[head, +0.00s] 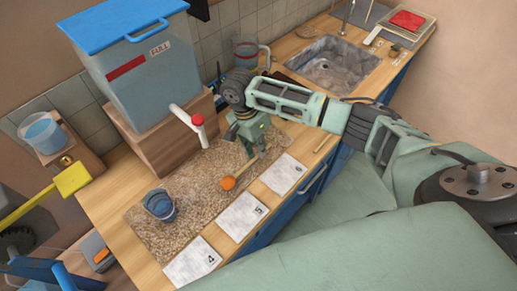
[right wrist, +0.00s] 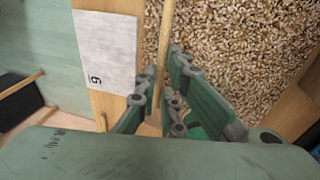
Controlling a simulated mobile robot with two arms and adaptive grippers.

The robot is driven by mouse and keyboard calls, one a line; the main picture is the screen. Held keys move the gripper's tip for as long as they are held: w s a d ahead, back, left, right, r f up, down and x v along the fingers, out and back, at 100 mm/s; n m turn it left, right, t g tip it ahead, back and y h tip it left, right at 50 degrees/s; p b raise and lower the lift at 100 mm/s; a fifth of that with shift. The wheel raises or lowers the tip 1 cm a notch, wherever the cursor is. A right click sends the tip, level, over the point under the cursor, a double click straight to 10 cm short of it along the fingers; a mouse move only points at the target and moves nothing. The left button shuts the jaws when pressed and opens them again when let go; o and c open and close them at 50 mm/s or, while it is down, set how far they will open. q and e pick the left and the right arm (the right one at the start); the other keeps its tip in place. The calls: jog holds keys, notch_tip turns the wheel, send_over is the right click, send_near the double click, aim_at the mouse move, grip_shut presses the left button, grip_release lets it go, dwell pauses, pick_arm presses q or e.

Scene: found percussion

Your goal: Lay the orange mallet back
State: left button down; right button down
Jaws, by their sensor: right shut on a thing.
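The orange mallet has a round orange head (head: 228,183) and a thin wooden stick. My right gripper (head: 254,150) is shut on the stick, with the head pointing to the lower left, over the front part of the speckled gravel-like mat (head: 188,183). I cannot tell whether the head touches the mat. In the right wrist view the pale stick (right wrist: 165,45) runs up from between the fingers of my right gripper (right wrist: 160,95), and the orange head is out of that picture. My left gripper is not in view.
Numbered white cards lie along the counter's front edge: 4 (head: 192,262), 5 (head: 241,217) and 6 (head: 283,173). A small blue bucket (head: 160,204) stands on the mat. A blue-lidded water tank (head: 135,75) with a red-topped tap (head: 197,120) stands behind. A sink (head: 338,66) is at back right.

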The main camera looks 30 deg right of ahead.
jog(key=shift+f, duration=0.65)
jog(key=c, duration=1.9)
grip_release()
jog(key=shift+f, duration=0.1)
jog(key=shift+o, duration=0.2)
jog(key=b+v, duration=0.1)
jog(key=v, duration=1.1)
jog(key=shift+b, duration=0.3)
